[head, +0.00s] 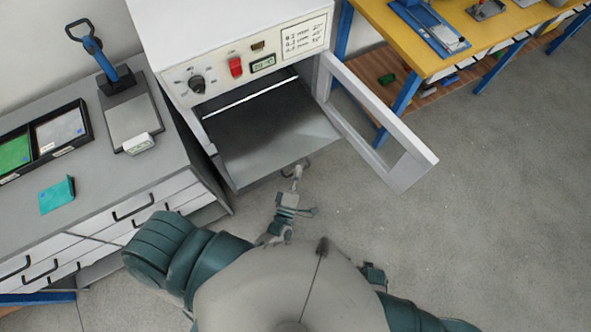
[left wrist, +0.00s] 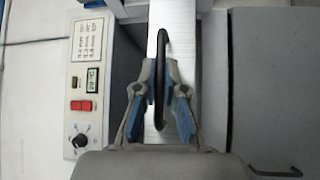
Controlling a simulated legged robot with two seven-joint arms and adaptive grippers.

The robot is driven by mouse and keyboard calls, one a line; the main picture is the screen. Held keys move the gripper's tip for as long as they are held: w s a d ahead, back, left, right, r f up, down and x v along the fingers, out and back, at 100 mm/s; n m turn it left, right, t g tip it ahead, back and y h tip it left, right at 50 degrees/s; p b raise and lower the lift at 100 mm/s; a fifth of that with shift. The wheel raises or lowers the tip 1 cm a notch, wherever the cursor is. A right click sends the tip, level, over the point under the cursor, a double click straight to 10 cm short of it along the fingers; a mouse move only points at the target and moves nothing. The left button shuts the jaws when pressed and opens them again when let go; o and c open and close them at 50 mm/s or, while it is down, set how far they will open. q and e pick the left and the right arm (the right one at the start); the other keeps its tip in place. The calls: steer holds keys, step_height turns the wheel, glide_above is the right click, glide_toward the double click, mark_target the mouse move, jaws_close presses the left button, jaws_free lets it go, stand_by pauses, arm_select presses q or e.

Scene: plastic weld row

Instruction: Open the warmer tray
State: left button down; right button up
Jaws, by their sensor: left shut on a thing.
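The warmer (head: 237,70) is a white cabinet with a dial, a red switch and a small display on its front. Its door (head: 385,125) stands swung open to the right. The flat grey tray (head: 265,140) shows in the opening; I cannot tell how far it is out. My left gripper (head: 297,170) is at the tray's front edge. In the left wrist view, my left gripper (left wrist: 160,95) is shut on a black bar handle (left wrist: 161,45) on a bright metal strip. My right gripper is not in view.
A grey drawer bench (head: 90,195) with a press stand (head: 105,60), bins (head: 45,140) and a teal piece (head: 57,195) stands left. A yellow-topped table (head: 470,35) stands back right. The open door juts over clear floor (head: 470,200).

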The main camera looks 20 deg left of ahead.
arm_select(q)
steer(key=shift+d+f, duration=0.1)
steer(key=shift+f, duration=0.2)
steer(key=c, duration=1.3)
jaws_free()
steer(key=shift+o, duration=0.3)
steer(key=shift+w, duration=0.2)
steer(key=shift+r, duration=0.1)
steer(key=s+f, duration=0.1)
steer(key=s, duration=1.1)
steer(key=shift+d+f, duration=0.4)
